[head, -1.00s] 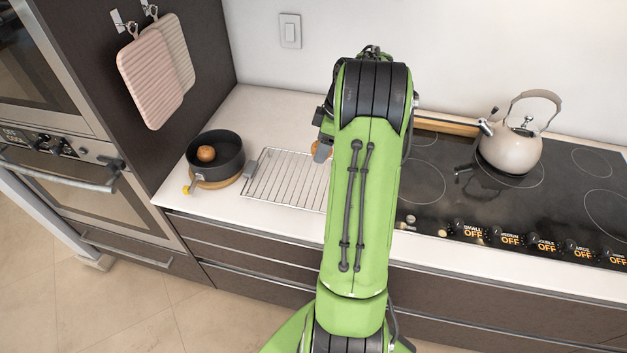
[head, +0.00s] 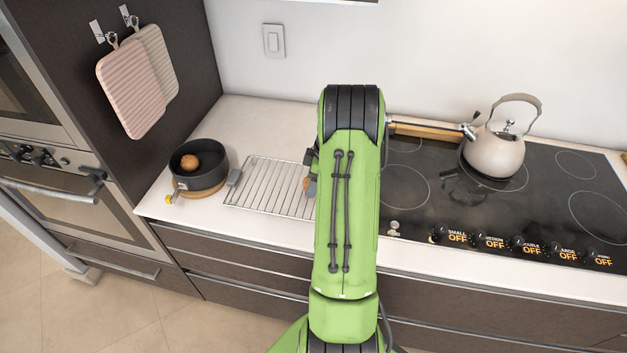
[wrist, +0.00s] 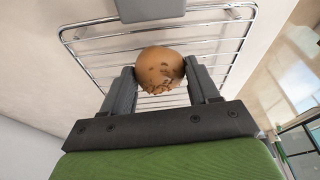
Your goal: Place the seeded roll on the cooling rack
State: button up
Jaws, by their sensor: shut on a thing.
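My gripper (wrist: 160,82) is shut on a brown roll with dark specks (wrist: 159,68) in the wrist view, one finger on each side of it. The wire cooling rack (head: 264,187) lies on the counter left of my arm in the head view. In the wrist view the rack's wires (wrist: 85,45) show behind the roll; I cannot tell whether the roll touches them. In the head view my arm hides most of the gripper and the held roll. A second brown roll (head: 190,161) sits in the dark round pan (head: 205,178), left of the rack.
The pan stands on a round wooden board (head: 200,193) at the counter's left end. A black cooktop (head: 440,205) with a beige kettle (head: 494,152) lies to the right. The counter behind the rack is clear.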

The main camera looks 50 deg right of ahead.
jog(key=shift+f, duration=0.15)
jog(key=o, duration=1)
jog(key=shift+o, duration=0.2)
